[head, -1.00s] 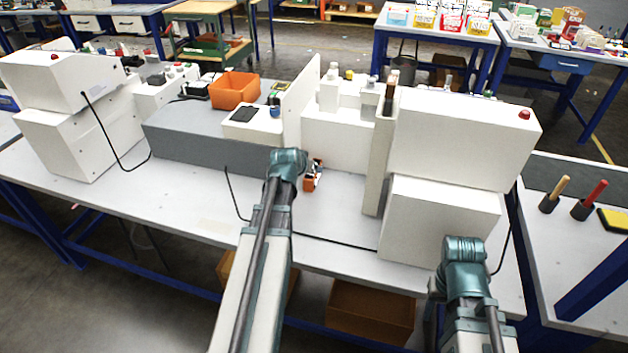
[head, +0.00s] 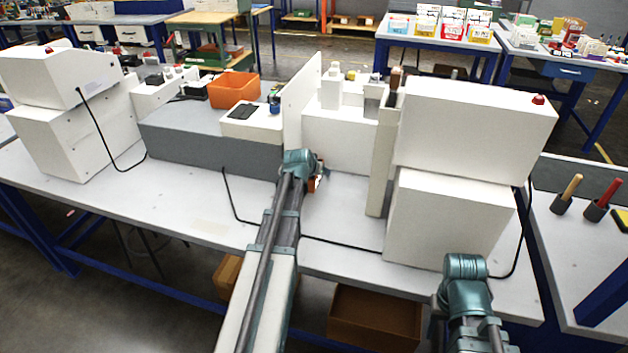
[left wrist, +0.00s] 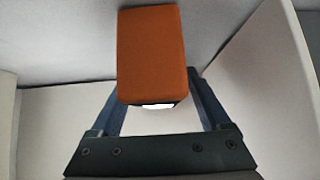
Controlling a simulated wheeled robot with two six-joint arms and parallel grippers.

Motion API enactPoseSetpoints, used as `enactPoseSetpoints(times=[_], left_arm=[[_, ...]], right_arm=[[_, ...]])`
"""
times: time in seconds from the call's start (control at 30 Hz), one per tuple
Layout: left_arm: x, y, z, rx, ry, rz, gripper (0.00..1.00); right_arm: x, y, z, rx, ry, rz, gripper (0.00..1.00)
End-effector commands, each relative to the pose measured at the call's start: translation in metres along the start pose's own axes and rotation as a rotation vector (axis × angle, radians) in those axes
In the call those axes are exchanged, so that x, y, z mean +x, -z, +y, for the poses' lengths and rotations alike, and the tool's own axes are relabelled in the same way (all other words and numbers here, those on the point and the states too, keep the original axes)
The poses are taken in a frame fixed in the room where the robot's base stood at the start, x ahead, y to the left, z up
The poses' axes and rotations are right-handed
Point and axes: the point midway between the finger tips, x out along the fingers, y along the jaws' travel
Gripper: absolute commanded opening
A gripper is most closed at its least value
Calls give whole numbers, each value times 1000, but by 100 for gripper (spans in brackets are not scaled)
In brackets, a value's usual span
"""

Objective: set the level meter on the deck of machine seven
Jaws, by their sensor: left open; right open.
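An orange block (left wrist: 151,52), which I take to be the level meter, is between the fingers of my left gripper (left wrist: 153,100) in the left wrist view. The fingers are spread, and I cannot tell whether either touches it. In the head view only a small orange part (head: 314,184) shows beside my left wrist, on or just above the table. My right gripper (head: 465,270) is low at the right, in front of the white cabinet, with its fingers hard to make out. A machine with a grey deck (head: 205,150) stands behind the left arm; no number is readable.
An orange bin (head: 233,88) and a white panel box (head: 252,122) stand at the grey deck. An upright white plate (head: 299,105) and tall white cabinets (head: 450,215) bound the space on the right. A black cable crosses the table. The front left table is clear.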

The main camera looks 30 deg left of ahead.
Motion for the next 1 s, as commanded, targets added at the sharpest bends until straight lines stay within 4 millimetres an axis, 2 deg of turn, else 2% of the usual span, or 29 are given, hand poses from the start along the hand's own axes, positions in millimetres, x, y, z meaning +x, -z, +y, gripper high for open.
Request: enactPoseSetpoints(times=[0.1, 0.53, 0.57, 1.0], left_arm=[[-2, 0, 0, 0, 0, 0, 80], [-2, 0, 0, 0, 0, 0, 3], [-2, 0, 0, 0, 0, 0, 0], [-3, 2, 1, 0, -1, 1, 0]], right_arm=[[-1, 0, 0, 0, 0, 0, 50], [-1, 0, 0, 0, 0, 0, 50], [-1, 0, 0, 0, 0, 0, 50], [-4, 0, 0, 0, 0, 0, 50]])
